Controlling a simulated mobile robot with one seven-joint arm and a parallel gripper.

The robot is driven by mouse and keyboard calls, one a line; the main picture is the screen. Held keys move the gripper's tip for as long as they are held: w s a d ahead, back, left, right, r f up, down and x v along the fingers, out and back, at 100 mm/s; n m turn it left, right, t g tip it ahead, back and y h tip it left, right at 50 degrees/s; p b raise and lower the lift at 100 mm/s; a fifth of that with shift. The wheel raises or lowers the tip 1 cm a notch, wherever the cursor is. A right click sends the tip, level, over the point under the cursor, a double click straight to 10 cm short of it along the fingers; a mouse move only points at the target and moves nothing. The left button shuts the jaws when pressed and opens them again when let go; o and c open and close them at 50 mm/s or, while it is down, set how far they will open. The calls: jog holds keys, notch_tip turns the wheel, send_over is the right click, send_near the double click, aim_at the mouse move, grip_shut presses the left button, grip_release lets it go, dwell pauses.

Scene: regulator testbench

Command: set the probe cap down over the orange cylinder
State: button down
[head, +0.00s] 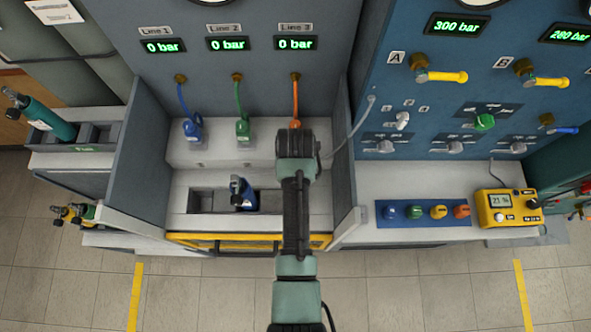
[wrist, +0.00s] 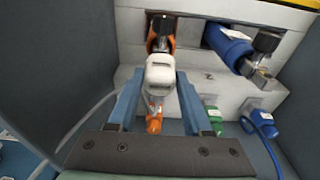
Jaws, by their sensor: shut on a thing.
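My gripper (wrist: 158,88) has its two blue fingers closed about the white probe cap (wrist: 165,72). A thin grey hose (wrist: 92,112) runs toward the cap from the left. Just above the cap in the wrist view is the orange cylinder (wrist: 152,40) with a black top, partly hidden by the cap. I cannot tell whether cap and cylinder touch. An orange fitting (wrist: 154,122) shows below the cap between the fingers. In the head view my arm hides the cap and the orange cylinder, and my gripper (head: 297,142) points down near Line 3.
A blue cylinder (head: 238,190) stands in the tray (head: 202,201) left of my arm; it also shows in the wrist view (wrist: 228,45). Blue (head: 193,129) and green (head: 243,130) fittings sit on the raised shelf. Side walls enclose the bay. A yellow meter (head: 500,208) lies right.

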jog(key=shift+f+b, duration=0.8)
jog(key=shift+f, duration=0.4)
jog(key=shift+c, duration=1.3)
grip_release()
jog(key=shift+r, duration=0.1)
notch_tip(320, 180, up, 13)
jog(key=s+b, duration=0.1)
jog(key=b, duration=0.1)
jog(key=shift+s, duration=0.3)
jog(key=shift+w, duration=0.1)
